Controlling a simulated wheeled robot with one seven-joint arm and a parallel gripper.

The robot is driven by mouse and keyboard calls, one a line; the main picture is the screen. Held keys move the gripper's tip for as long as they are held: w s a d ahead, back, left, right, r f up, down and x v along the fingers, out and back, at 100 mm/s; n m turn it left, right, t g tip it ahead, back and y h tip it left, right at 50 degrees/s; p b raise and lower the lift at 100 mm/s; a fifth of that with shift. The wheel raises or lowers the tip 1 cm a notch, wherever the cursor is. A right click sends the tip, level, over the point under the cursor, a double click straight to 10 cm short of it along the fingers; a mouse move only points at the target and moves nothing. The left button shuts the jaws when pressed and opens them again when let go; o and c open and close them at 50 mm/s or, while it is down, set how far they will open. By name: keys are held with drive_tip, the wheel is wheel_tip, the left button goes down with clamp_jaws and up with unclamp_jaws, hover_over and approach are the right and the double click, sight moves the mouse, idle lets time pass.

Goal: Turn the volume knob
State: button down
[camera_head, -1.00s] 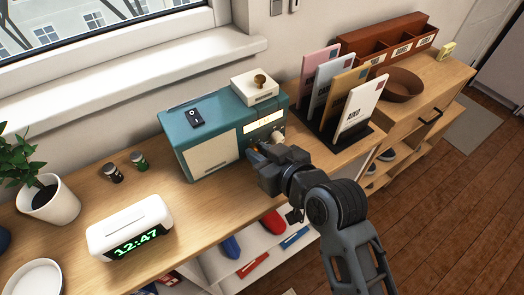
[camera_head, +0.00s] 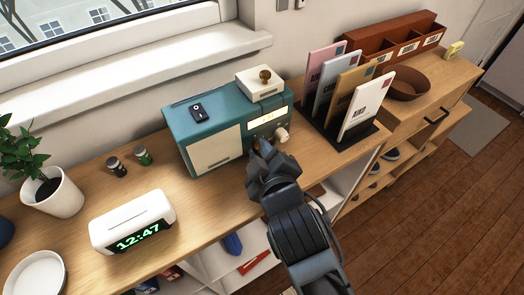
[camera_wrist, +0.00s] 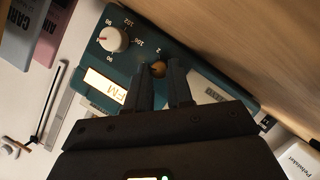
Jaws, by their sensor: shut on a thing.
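The teal radio (camera_head: 205,115) stands on the wooden counter, its front facing the room. In the wrist view its face (camera_wrist: 118,72) shows a lit FM display (camera_wrist: 105,86), a white tuning knob (camera_wrist: 113,39) with frequency numbers around it, and a small brass volume knob (camera_wrist: 158,69). My gripper (camera_head: 259,150) is at the lower part of the radio's front, below the white knob (camera_head: 282,134). In the wrist view my fingertips (camera_wrist: 161,70) are on either side of the brass knob and shut on it. The gripper hides the brass knob in the head view.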

idle(0.4)
drive_tip(key=c, duration=1)
unclamp_jaws()
drive_tip(key=shift+b+v, duration=0.4)
drive_tip(key=shift+v, duration=3.55)
drive_tip(key=shift+s+f, duration=0.1)
drive_tip(key=shift+f, duration=0.1)
